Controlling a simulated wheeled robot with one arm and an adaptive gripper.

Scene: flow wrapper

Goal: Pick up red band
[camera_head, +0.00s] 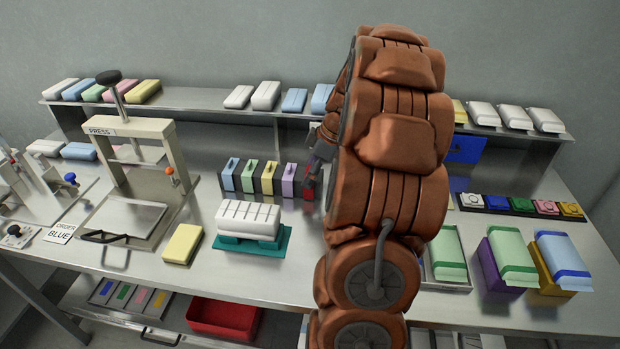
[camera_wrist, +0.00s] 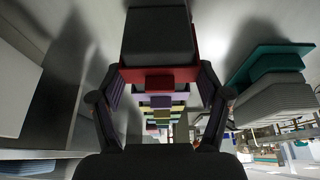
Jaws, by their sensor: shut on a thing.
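The red band (camera_head: 310,190) is at the right end of a row of coloured pieces on the table, partly hidden by my arm. In the wrist view the red band (camera_wrist: 185,74) lies between my fingertips, with a dark block against it. My gripper (camera_wrist: 160,76) is shut on the red band, a finger at each side. In the head view my gripper (camera_head: 317,168) is at the red band, mostly hidden behind my arm. I cannot tell whether the band is clear of the table.
Purple (camera_head: 289,180), yellow (camera_head: 268,178), green (camera_head: 249,176) and blue (camera_head: 230,175) pieces stand in line to the left. A white ribbed block on a teal stand (camera_head: 228,245) is in front. A raised shelf (camera_head: 195,106) runs behind. A press (camera_head: 135,165) stands left.

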